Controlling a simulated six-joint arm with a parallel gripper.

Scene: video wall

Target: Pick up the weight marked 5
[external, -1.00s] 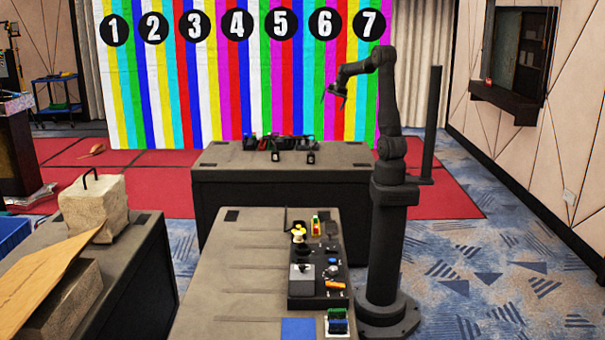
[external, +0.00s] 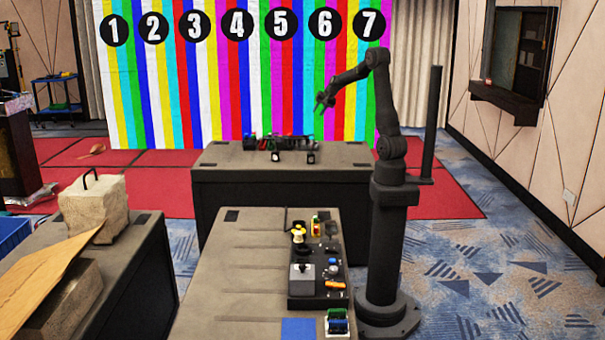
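No weight with a readable 5 shows. Two small dark objects with pale faces stand near the front edge of the far table (external: 285,190), a left one (external: 276,157) and a right one (external: 311,158); any marks on them are too small to read. My gripper (external: 322,104) is in the air above and beyond the right part of that table, in front of the striped wall. Its fingers look apart, with nothing visible between them. It is well clear of the small objects.
A row of dark and coloured items (external: 285,143) lies along the far table. The near table (external: 235,275) carries a black control panel (external: 305,301). A stone block with a handle (external: 94,205) stands on the left table. The striped wall (external: 215,90) bears numbers 1 to 7.

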